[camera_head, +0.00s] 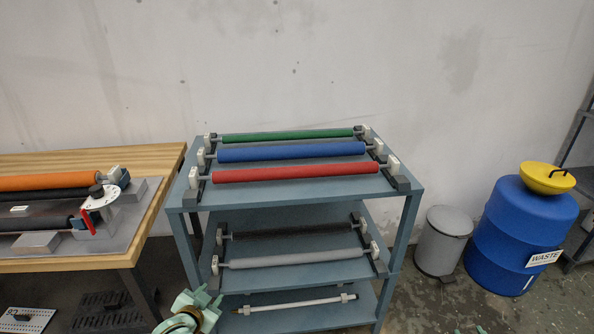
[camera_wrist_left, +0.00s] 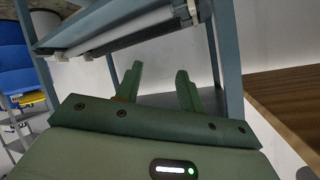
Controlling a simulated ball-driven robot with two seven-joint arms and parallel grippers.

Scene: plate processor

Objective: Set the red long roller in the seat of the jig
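The red long roller (camera_head: 295,172) lies across the front of the blue-grey rack's (camera_head: 300,190) top shelf. Its ends rest in white blocks on dark rails. Part of my left gripper (camera_head: 196,303) shows low in front of the rack. In the left wrist view its two green fingers (camera_wrist_left: 158,85) are apart, with nothing between them. A device (camera_head: 100,210) on the table at left carries an orange roller and a black roller, with a white dial and a red lever. I cannot tell whether it is the jig. My right gripper is not in view.
Behind the red roller lie a blue roller (camera_head: 290,151) and a green roller (camera_head: 288,135). Lower shelves hold a black roller, a grey roller (camera_head: 306,256) and a thin pale rod (camera_head: 290,304). A wooden table (camera_head: 150,165) stands left; a grey bin (camera_head: 443,242) and blue waste drum (camera_head: 520,235) stand right.

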